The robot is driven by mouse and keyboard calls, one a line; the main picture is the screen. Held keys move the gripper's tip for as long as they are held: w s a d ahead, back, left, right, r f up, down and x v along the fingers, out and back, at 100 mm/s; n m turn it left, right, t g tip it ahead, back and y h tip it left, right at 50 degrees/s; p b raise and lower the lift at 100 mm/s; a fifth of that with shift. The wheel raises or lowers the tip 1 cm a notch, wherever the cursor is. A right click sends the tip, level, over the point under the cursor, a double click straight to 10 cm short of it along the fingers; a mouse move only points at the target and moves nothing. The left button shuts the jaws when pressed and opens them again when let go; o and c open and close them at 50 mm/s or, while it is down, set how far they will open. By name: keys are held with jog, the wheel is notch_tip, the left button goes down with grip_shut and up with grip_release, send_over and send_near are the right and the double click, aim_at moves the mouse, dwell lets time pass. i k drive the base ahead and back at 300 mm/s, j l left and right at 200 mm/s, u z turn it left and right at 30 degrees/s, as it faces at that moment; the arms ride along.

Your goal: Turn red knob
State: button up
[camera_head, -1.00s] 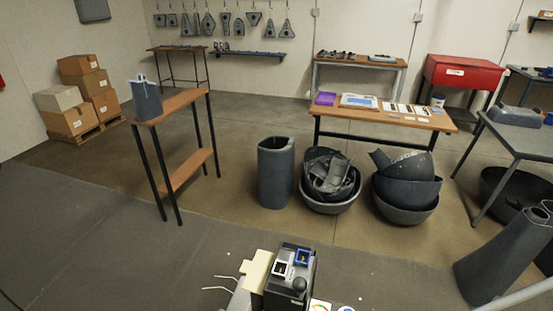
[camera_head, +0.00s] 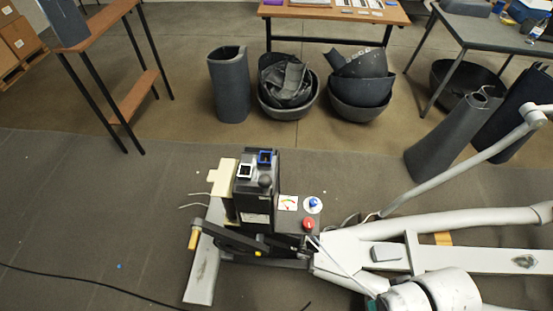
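The red knob (camera_head: 308,224) sits on the dark grey body of a machine (camera_head: 257,212) on the floor, in the lower middle of the head view. It looks like a small round cap facing up. A blue knob (camera_head: 313,204) on a white round plate is just above it in the picture. A small dial card (camera_head: 288,203) with coloured marks lies to their left. My gripper cannot be made out in this view, and nothing is seen touching the red knob.
Light grey bars and tubes (camera_head: 470,222) stretch right from the machine. A yellow-ended lever (camera_head: 194,238) sticks out left. A black cable (camera_head: 90,284) crosses the floor. Dark bins (camera_head: 230,85) and a brown shelf (camera_head: 135,95) stand behind. The left floor is mostly clear.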

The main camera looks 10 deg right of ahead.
aim_at(309, 223)
jog(key=i+j, duration=0.2)
jog(key=j, duration=0.15)
jog(key=i+j, duration=0.15)
jog(key=j, duration=0.2)
jog(key=i+j, duration=0.2)
jog(key=j, duration=0.2)
jog(key=l+z, duration=0.05)
